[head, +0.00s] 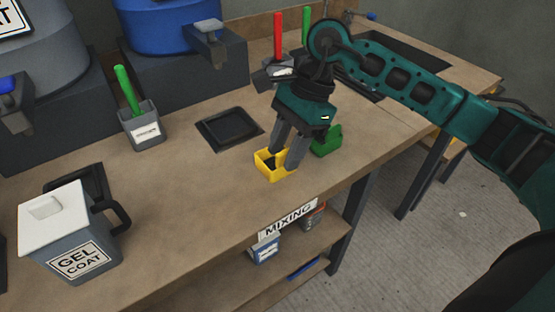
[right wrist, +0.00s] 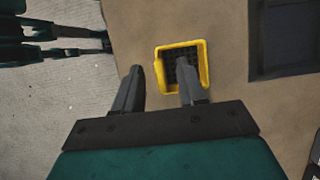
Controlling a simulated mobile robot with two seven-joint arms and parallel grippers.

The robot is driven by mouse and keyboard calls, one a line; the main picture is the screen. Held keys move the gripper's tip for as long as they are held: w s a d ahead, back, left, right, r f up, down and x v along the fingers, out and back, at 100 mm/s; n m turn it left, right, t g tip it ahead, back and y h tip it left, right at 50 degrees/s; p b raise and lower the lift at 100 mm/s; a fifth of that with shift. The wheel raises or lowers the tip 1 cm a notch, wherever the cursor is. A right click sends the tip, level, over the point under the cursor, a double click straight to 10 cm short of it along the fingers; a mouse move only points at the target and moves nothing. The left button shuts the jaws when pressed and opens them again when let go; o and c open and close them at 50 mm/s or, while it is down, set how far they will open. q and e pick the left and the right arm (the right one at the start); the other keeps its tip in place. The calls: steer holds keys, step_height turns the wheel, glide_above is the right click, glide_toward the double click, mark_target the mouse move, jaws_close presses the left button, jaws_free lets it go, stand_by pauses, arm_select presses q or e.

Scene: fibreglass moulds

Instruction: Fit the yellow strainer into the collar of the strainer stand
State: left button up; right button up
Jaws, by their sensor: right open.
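The yellow strainer (head: 263,172) stands upright on the bench near its front edge, a small square open-topped cup with a dark mesh bottom. It also shows in the right wrist view (right wrist: 204,64). My right gripper (head: 283,160) points down at it with its jaws open. In the right wrist view my right gripper (right wrist: 160,72) has one finger over the strainer's opening and the other outside its left wall, so the jaws straddle that wall. Whether they touch it I cannot tell. I cannot make out the strainer stand or its collar. My left gripper is not in view.
A green piece (head: 328,141) sits just right of the gripper. A black square tray (head: 229,130) lies behind the strainer. A gel coat jug (head: 70,235) and a grey cup with a green handle (head: 142,128) stand left. Bare bench lies between.

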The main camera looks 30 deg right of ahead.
steer(key=shift+a+f, duration=0.25)
steer(key=shift+f, duration=0.3)
jaws_close()
